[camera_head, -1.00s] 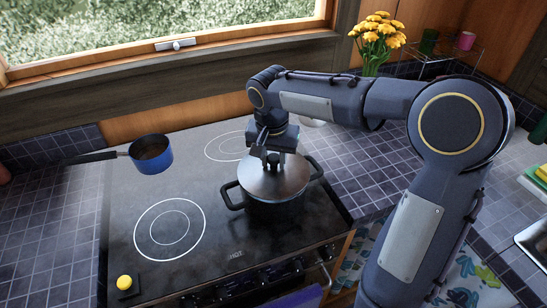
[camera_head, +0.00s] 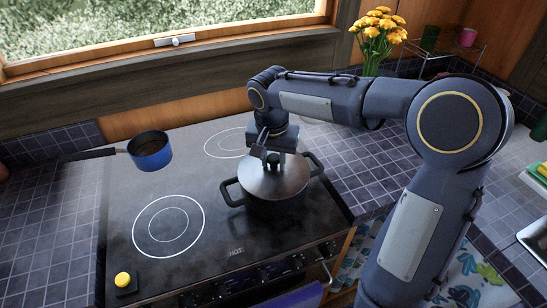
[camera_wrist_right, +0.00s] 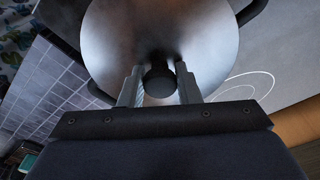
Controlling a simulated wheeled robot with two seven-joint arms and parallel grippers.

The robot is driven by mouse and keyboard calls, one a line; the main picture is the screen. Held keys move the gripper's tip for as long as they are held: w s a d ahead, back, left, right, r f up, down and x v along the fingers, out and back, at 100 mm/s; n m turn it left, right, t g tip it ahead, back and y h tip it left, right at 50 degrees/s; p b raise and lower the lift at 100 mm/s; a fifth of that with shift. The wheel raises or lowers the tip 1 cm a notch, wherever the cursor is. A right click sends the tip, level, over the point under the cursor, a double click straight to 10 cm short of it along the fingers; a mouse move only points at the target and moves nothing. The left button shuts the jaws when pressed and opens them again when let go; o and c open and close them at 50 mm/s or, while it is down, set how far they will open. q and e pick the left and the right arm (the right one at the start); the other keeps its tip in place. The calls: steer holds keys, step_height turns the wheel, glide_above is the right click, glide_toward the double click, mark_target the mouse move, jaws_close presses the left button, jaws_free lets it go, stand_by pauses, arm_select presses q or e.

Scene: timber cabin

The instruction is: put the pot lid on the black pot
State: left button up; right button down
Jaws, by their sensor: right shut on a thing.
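The pot lid (camera_head: 290,184) is a round, shiny metal disc with a dark knob. It lies over the mouth of the black pot (camera_head: 277,208), roughly level and about centred, and appears to rest on the rim. The pot stands on the right front of the stove, its two side handles sticking out. My right gripper (camera_head: 272,158) points down from above and is shut on the lid's knob. In the right wrist view the knob (camera_wrist_right: 158,79) sits between the two fingers, with the lid (camera_wrist_right: 150,30) beyond. The pot's inside is hidden. My left gripper is out of view.
A blue saucepan (camera_head: 152,159) is at the back left of the black stove top (camera_head: 190,180). A yellow button (camera_head: 122,279) sits at the front left corner. Yellow flowers (camera_head: 378,30) stand behind my right arm. The left front burner ring is clear.

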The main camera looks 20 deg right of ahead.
steer(key=c, duration=1)
jaws_free()
steer(key=shift+r, duration=0.1)
steer(key=r, duration=0.7)
steer(key=shift+s+a+r, duration=0.3)
steer(key=shift+s, duration=0.05)
steer(key=s+f+n+t+y, duration=0.2)
steer(key=s+f, duration=0.2)
steer(key=s, duration=0.7)
steer(key=s+a+f+n+t+y, duration=0.1)
steer(key=s+f+n+t+y, duration=0.1)
steer(key=s, duration=0.9)
steer(key=shift+s+a+f+n+y, duration=0.15)
steer(key=shift+f+n+y, duration=0.15)
steer(key=shift+f+n, duration=0.6)
